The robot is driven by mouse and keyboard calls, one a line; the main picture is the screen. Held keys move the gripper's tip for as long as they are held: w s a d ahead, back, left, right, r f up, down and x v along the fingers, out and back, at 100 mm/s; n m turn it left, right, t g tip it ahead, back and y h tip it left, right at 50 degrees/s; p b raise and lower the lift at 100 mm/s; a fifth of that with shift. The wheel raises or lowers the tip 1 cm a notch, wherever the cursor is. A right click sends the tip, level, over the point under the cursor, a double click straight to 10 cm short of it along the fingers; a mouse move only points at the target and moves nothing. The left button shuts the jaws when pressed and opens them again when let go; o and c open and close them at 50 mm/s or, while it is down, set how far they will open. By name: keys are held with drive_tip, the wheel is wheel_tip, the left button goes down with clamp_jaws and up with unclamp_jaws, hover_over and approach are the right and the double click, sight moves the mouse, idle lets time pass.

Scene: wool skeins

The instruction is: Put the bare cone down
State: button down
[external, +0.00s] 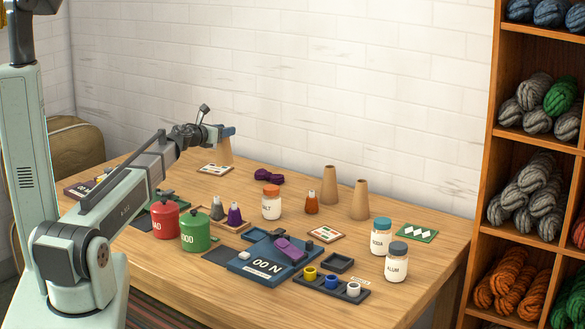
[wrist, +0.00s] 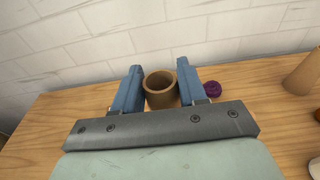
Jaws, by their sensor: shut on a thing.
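A bare tan cone (external: 226,152) is between the blue fingers of my gripper (external: 229,132), toward the back left of the table. In the wrist view the cone's open round top (wrist: 160,92) shows between the two fingers (wrist: 157,90), which are shut on it. The cone looks about upright. Its base is low near the table behind a small card, and I cannot tell whether it touches the wood. Two more bare cones stand upright further right, one (external: 330,190) beside the other (external: 360,200).
A card (external: 215,169) lies in front of the held cone. A purple skein (external: 269,177) lies to its right, also in the wrist view (wrist: 212,88). Jars, including an orange-lidded one (external: 271,204), red and green canisters (external: 196,232) and a blue scale (external: 262,268) stand nearer the front.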

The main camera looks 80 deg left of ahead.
drive_tip(key=s+a+r, duration=0.1)
drive_tip(key=s+a, duration=0.1)
drive_tip(key=a, duration=0.8)
drive_tip(key=s+a+r, duration=0.1)
drive_tip(key=s+a, duration=0.2)
drive_tip(key=a, duration=0.6)
wheel_tip(320, 180, down, 10)
drive_tip(key=w+d+m+t+h, duration=0.2)
drive_tip(key=shift+f+h, duration=0.2)
drive_tip(key=shift+h, duration=0.1)
drive_tip(key=shift+w+f, duration=0.1)
drive_tip(key=c, duration=0.6)
unclamp_jaws()
